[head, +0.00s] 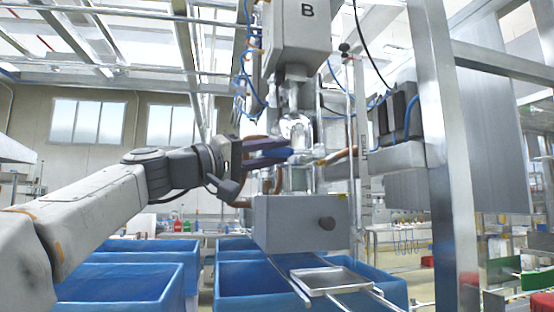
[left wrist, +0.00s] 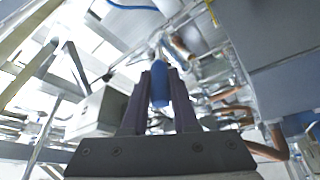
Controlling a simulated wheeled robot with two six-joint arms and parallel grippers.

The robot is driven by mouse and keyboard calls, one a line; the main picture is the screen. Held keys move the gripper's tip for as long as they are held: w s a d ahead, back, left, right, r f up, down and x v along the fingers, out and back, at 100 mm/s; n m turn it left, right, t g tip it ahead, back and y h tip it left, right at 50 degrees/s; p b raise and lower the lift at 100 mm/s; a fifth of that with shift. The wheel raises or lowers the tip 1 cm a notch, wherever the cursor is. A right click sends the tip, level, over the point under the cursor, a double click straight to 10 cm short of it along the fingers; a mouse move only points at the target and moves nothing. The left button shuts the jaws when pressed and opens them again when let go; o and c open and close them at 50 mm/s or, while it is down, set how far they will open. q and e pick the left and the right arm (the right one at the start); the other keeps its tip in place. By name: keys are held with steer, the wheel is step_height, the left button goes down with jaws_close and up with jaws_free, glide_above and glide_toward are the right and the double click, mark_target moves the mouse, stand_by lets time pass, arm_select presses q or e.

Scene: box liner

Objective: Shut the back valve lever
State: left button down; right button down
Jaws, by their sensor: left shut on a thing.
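My left gripper (head: 286,151) reaches in from the left at the middle of the head view, at the metal valve piping. Its dark purple fingers are shut on the blue valve lever (left wrist: 159,88), which lies between them in the left wrist view. In the head view a little of the lever's blue shows between the fingers, and the rest is hidden by them. The lever points along the fingers towards a pipe joint. Whether the valve is fully shut cannot be told. My right gripper is not in view.
A grey housing marked B (head: 292,38) hangs above the valve, and a grey box (head: 299,224) sits below. A copper pipe (head: 341,155) lies right of the fingers. A steel post (head: 440,170) stands further right. Blue tubs (head: 120,284) and a metal tray (head: 330,281) are below.

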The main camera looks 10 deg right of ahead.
arm_select(q)
steer(key=shift+w+f, duration=0.1)
steer(key=shift+w, duration=0.05)
steer(key=c, duration=0.7)
jaws_free()
steer(key=shift+s+a+f, duration=0.1)
steer(key=shift+s+a, duration=0.1)
steer(key=shift+a, duration=0.05)
steer(key=b+v, duration=0.3)
steer(key=v, duration=0.7)
steer(key=shift+b, duration=0.35)
